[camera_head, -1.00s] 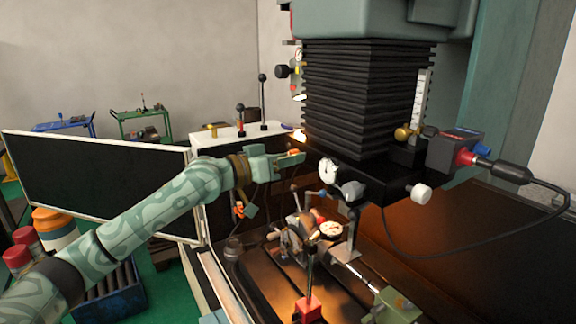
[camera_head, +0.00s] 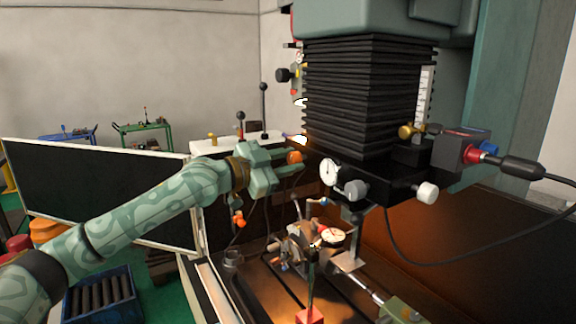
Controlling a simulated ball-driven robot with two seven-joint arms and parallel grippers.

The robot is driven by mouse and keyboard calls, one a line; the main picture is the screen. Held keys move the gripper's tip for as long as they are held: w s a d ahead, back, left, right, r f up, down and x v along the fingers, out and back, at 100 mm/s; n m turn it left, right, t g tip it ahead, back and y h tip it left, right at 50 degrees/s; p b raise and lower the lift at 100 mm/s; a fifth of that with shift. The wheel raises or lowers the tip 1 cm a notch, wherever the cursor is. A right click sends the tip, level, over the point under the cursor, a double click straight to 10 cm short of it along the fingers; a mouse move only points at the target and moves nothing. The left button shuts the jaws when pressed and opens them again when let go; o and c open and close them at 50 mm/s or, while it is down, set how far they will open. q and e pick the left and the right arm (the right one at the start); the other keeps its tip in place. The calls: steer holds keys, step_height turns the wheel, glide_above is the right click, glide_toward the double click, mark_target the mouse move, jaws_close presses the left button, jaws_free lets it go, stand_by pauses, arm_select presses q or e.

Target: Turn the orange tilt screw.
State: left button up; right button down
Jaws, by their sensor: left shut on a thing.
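My left arm comes in from the left, and its left gripper (camera_head: 298,165) is at the left side of the black machine head. The gripper is shut on a small orange piece (camera_head: 295,157), which I take to be the orange tilt screw. Its fingers hide much of the piece, so how the jaws sit on it is hard to see. Another orange piece (camera_head: 239,219) hangs below my wrist, apart from the gripper. My right gripper is not in view.
A round dial gauge (camera_head: 330,172) sits just right of the gripper on the machine head (camera_head: 385,187). A second dial (camera_head: 332,236) stands lower among metal fixtures. A dark cable (camera_head: 440,262) loops at right. A black panel (camera_head: 95,185) stands behind my arm.

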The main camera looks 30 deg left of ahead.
arm_select(q)
steer(key=shift+f+m, duration=0.25)
steer(key=shift+m, duration=0.35)
steer(key=o, duration=1)
steer(key=shift+c, duration=0.2)
steer(key=shift+r, duration=0.1)
